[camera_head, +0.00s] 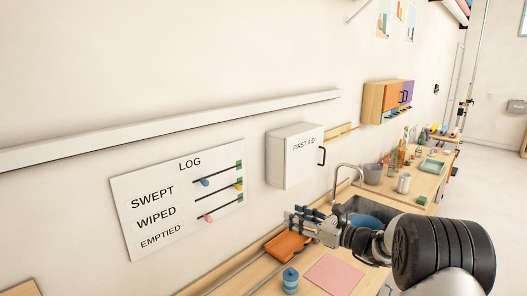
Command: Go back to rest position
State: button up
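My arm reaches in from the lower right, and my gripper (303,220) is above the wooden counter near the wall. Its fingers point left, toward the LOG board. They are small and dark here, and I cannot tell whether they are open or shut. An orange tray-like item (286,247) shows just below and behind the fingers. I cannot tell whether the gripper touches it. No held object is clearly visible.
The LOG board (180,199) with sliders and a white FIRST AID cabinet (292,158) are on the wall. A blue bottle (290,281) and a pink mat (334,273) are on the counter. A sink with a faucet (349,168) is beyond. Open floor lies right.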

jog(key=s+a+n+g, duration=0.2)
jog(key=a+n, duration=0.1)
jog(key=a, duration=0.2)
jog(key=s+a+n+g+h+b, duration=0.25)
jog(key=s+n, duration=0.35)
jog(key=s, duration=0.5)
jog(key=s+a+n+g+h+b, duration=0.2)
jog(key=s+a+n+g+b, duration=0.3)
jog(key=s, duration=0.7)
jog(key=s+d+f+n+t+h+b, duration=0.1)
jog(key=s+d+f+n+h, duration=0.3)
jog(key=s, duration=0.6)
jog(key=s+d+f+n+t+h+b, duration=0.2)
jog(key=s+d+f+n+h, duration=0.2)
jog(key=s+d+n, duration=0.5)
jog(key=shift+s+d+f+h, duration=0.2)
jog(key=shift+s+d+h, duration=0.25)
jog(key=shift+s+d, duration=0.45)
